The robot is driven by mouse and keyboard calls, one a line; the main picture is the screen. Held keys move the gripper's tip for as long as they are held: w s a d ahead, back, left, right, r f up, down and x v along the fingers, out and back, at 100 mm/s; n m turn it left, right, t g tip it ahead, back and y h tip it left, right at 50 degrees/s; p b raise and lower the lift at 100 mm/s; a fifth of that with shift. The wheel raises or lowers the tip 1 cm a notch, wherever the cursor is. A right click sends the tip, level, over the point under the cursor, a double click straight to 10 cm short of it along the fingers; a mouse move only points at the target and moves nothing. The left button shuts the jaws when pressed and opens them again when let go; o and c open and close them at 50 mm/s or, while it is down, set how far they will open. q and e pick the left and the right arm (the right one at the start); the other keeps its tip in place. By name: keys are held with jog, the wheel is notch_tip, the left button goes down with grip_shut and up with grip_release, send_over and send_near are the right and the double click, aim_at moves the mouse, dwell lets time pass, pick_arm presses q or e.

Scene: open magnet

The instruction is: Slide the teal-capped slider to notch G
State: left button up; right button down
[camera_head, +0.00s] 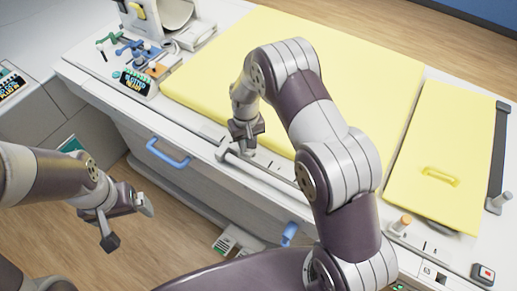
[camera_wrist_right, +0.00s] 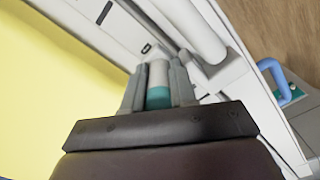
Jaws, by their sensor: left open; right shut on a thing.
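The teal-capped slider (camera_wrist_right: 158,97) shows in the right wrist view as a pale post with a teal band. My right gripper (camera_wrist_right: 157,78) is shut on it, one grey finger on each side. In the head view my right gripper (camera_head: 246,132) is over the bench's front ledge, and the slider is hidden there. A pale rail (camera_head: 265,173) runs along the ledge beside the gripper. Small dark marks (camera_wrist_right: 146,48) lie near the slider; I cannot read a letter G. My left gripper (camera_head: 128,225) is open and empty, low in front of the bench.
A yellow pad (camera_head: 370,75) covers the bench behind the ledge. An orange-capped post (camera_head: 402,224) stands on the right. Blue handles (camera_head: 168,154) stick out of the bench front. A display panel (camera_head: 135,83) and coloured parts sit at the back left. My right arm covers part of the ledge.

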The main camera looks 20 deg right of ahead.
jog(key=shift+w+a, duration=0.3)
jog(key=shift+d, duration=0.1)
jog(key=c, duration=0.9)
grip_release()
jog(key=shift+s, duration=0.1)
notch_tip(320, 180, up, 12)
jog(key=shift+f+b, duration=0.1)
jog(key=shift+b, duration=1.05)
jog(key=shift+r, duration=0.5)
